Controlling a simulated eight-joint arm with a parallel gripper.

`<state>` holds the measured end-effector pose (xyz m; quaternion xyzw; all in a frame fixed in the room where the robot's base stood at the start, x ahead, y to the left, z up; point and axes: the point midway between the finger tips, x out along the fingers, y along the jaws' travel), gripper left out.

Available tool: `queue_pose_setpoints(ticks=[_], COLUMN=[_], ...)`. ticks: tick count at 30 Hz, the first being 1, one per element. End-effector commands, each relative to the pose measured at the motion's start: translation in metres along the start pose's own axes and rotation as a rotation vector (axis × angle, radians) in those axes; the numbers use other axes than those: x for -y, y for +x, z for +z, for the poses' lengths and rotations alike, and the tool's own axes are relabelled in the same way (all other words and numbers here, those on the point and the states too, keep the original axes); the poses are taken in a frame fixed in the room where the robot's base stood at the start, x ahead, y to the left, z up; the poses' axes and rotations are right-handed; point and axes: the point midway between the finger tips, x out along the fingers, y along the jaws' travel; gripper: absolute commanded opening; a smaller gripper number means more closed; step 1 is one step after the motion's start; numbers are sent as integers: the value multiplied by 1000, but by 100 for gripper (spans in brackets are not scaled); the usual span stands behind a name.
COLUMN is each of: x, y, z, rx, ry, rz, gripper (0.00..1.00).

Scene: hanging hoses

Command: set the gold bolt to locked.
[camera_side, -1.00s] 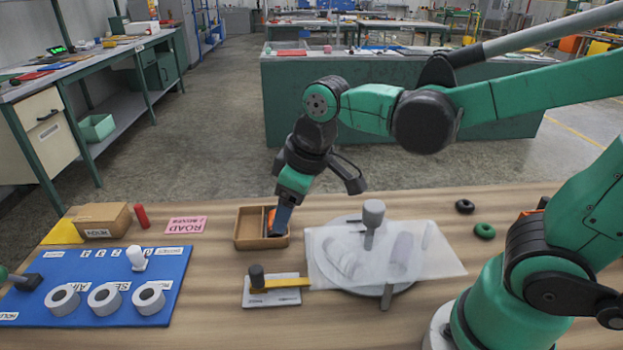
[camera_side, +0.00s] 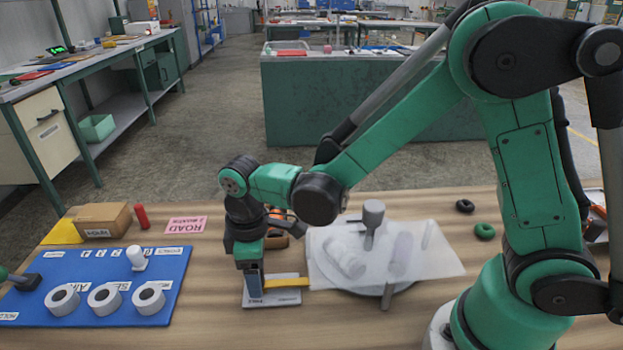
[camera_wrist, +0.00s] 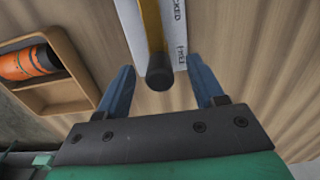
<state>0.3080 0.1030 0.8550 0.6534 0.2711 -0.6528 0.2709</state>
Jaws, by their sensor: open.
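The gold bolt (camera_side: 288,283) is a flat yellow bar on a white labelled plate (camera_side: 282,298) on the table. My gripper (camera_side: 255,293) is over the knob end of the plate, pointing down. In the wrist view my gripper (camera_wrist: 163,82) is open, one blue finger on each side of the knob, with gaps visible. In the side view the gripper hides the knob.
A wooden tray (camera_wrist: 75,95) holds an orange cylinder (camera_wrist: 28,63). Right of the plate, a translucent sheet (camera_side: 440,258) covers a round disc with a grey knob (camera_side: 372,222). A blue board (camera_side: 100,262) with several white rings lies left.

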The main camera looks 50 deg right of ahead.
Motion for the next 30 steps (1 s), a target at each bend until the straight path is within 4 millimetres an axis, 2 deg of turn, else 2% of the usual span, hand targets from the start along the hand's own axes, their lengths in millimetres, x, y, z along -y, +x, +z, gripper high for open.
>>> queue_pose_setpoints(ticks=[8,11,15,30], x=[0,0,0,0], y=[3,3,3,2], z=[0,0,0,0], rx=[0,-1,-1,-1], ry=[1,1,1,1], rz=[0,0,0,0], gripper=[62,39,0,0])
